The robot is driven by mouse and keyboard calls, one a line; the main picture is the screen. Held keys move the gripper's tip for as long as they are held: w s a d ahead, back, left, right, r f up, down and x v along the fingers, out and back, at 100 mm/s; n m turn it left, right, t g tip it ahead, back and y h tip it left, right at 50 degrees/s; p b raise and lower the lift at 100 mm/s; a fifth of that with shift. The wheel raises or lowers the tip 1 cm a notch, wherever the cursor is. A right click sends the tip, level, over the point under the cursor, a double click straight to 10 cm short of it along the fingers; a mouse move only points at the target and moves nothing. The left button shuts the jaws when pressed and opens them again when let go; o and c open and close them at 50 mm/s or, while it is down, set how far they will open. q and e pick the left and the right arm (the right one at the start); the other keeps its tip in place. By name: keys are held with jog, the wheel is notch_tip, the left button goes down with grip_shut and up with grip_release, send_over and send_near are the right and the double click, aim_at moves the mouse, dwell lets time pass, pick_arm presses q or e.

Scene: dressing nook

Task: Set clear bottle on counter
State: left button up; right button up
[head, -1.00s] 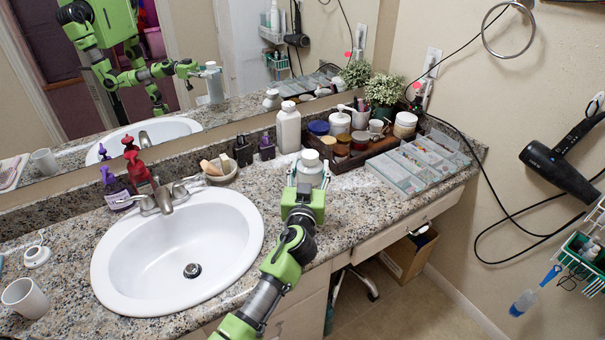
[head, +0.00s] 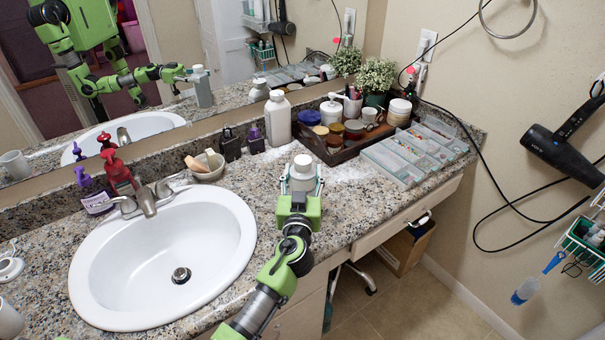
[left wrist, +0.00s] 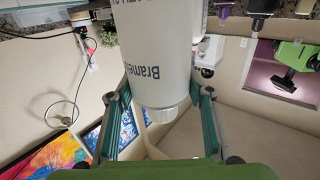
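The bottle (head: 302,176), pale with a white cap, stands upright in my left gripper (head: 300,190) above the counter (head: 345,205), right of the sink. The left wrist view shows it upside down as a pale, opaque-looking bottle (left wrist: 155,45) with dark lettering, between the two fingers of my left gripper (left wrist: 160,115). The fingers appear closed against its sides. Its base is hidden in the head view, so I cannot tell whether it touches the counter. The mirror also shows the held bottle. My right gripper is not directly in view.
A white bottle (head: 278,118) and dark small bottles (head: 230,144) stand behind. A brown tray (head: 338,158) of jars and a clear organizer (head: 392,170) lie to the right. The sink (head: 205,285) is left. Bare counter lies around the held bottle and toward the front edge.

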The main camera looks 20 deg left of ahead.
pick_arm(q)
jog(key=o, duration=0.4)
jog(key=shift+a, duration=0.15)
jog(key=shift+r+p, duration=0.2)
jog(key=shift+p, duration=0.15)
jog(key=b+v, duration=0.2)
jog(key=v, duration=1)
jog(key=shift+w, duration=0.1)
